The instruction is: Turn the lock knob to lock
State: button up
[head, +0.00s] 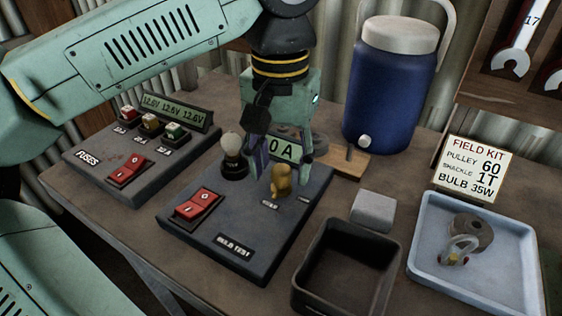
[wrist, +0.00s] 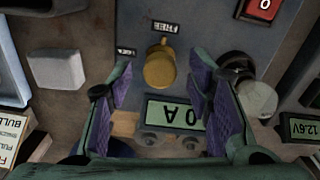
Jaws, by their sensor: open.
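The lock knob (head: 282,181) is a brass-yellow knob on the grey bulb test panel (head: 232,225). It also shows in the wrist view (wrist: 160,70), where its narrow end points toward the small upper label (wrist: 165,27). Another small label (wrist: 126,52) lies to its left; both are too small to read surely. My gripper (head: 279,172) is open, pointing down over the knob. In the wrist view its purple-padded fingers (wrist: 161,80) stand on either side of the knob, with visible gaps. I cannot tell whether anything touches.
A bulb (head: 232,145) and a display reading 0 A (head: 291,149) stand close to my gripper. A red switch (head: 198,204) is on the same panel. A black bin (head: 375,235), grey block (head: 373,208), blue tray (head: 425,240) and blue jug (head: 390,95) stand to the right.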

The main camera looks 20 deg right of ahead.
jog(key=shift+f, duration=0.3)
jog(key=shift+c, duration=0.5)
grip_shut()
